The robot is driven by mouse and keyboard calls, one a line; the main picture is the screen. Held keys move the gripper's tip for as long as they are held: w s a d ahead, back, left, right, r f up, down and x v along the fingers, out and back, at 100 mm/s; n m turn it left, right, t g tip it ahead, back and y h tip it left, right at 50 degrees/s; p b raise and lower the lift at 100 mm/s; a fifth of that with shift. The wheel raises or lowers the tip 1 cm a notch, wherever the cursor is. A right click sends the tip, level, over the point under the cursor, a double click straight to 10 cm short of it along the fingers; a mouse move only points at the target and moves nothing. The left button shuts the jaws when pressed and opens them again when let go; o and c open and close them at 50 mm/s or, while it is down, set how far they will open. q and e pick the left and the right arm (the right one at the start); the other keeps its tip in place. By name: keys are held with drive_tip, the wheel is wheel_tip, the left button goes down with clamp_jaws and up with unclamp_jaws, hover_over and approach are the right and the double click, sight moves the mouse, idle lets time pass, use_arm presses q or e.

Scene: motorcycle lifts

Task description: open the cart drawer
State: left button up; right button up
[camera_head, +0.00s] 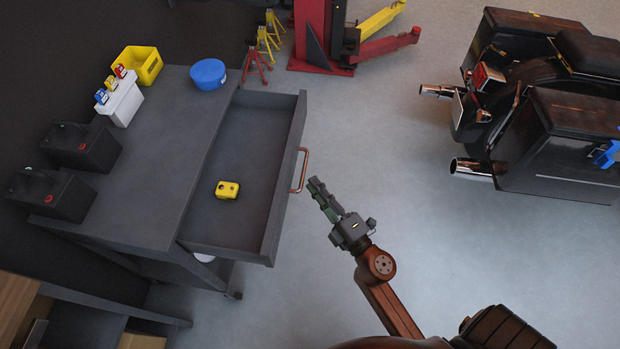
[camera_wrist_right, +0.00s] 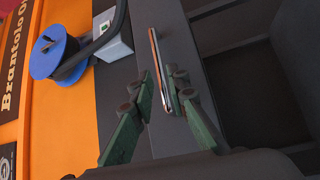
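The cart drawer (camera_head: 245,165) is pulled out from the grey cart (camera_head: 165,165), and its inside shows. A yellow object (camera_head: 227,190) lies in it. The copper-coloured drawer handle (camera_head: 302,170) is on the drawer's right-hand front. My right gripper (camera_head: 317,184) is just to the right of the handle and looks apart from it. In the right wrist view, the two green-padded fingers (camera_wrist_right: 162,88) stand apart, with the handle (camera_wrist_right: 158,62) showing beyond and between their tips. Nothing is seen held. My left gripper is not in view.
On the cart top are black batteries (camera_head: 85,147), a white container (camera_head: 121,99) with coloured caps, a yellow bin (camera_head: 138,64) and a blue bowl (camera_head: 208,74). A red lift (camera_head: 325,35) stands behind, a motorcycle (camera_head: 550,100) at right. The floor between is clear.

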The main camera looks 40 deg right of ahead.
drive_tip(key=shift+s+f, duration=0.1)
drive_tip(key=shift+s, duration=0.7)
